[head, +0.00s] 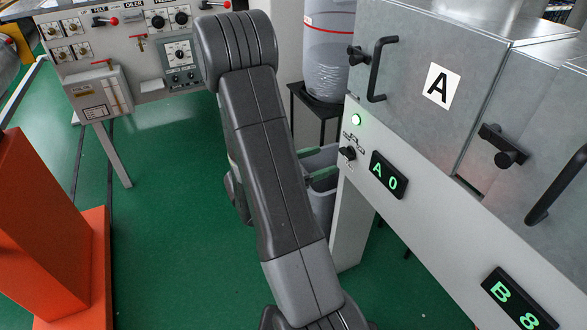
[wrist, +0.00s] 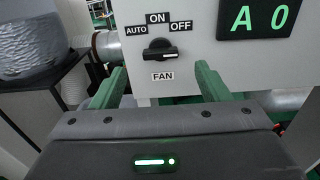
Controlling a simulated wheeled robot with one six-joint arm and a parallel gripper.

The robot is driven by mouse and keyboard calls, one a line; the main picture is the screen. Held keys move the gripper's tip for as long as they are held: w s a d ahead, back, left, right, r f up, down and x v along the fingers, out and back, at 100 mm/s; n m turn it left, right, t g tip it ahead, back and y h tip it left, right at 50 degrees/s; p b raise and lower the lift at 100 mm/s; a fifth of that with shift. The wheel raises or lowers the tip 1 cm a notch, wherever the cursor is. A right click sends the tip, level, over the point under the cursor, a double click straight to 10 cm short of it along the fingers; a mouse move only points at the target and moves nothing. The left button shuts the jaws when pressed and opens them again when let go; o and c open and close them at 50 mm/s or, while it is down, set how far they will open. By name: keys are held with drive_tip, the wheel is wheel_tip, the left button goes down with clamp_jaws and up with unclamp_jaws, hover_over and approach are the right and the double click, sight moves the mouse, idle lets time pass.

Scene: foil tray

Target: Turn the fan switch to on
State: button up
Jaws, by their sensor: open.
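The fan switch (wrist: 160,50) is a black rotary knob on a pale panel in the wrist view, with labels AUTO, ON and OFF around it and FAN below. The white mark on its handle is at the right end, on the OFF side. The handle lies roughly level. The switch also shows in the head view (head: 348,153), below a lit green lamp. My gripper (wrist: 159,82) is open and empty, its two green fingers spread left and right below the knob in the picture. I see no contact with the knob. In the head view my arm hides most of the gripper.
A lit display reading A 0 (wrist: 258,18) is right of the switch. Oven door A (head: 425,80) with its handle is above it. A control cabinet (head: 130,45) stands at the back left.

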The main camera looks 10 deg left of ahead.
sight(344, 153)
drive_tip(key=v, duration=0.7)
drive_tip(key=shift+s+a, duration=0.2)
drive_tip(key=shift+a, duration=0.05)
drive_tip(key=shift+w+d, duration=0.1)
drive_tip(key=shift+x, duration=6.8)
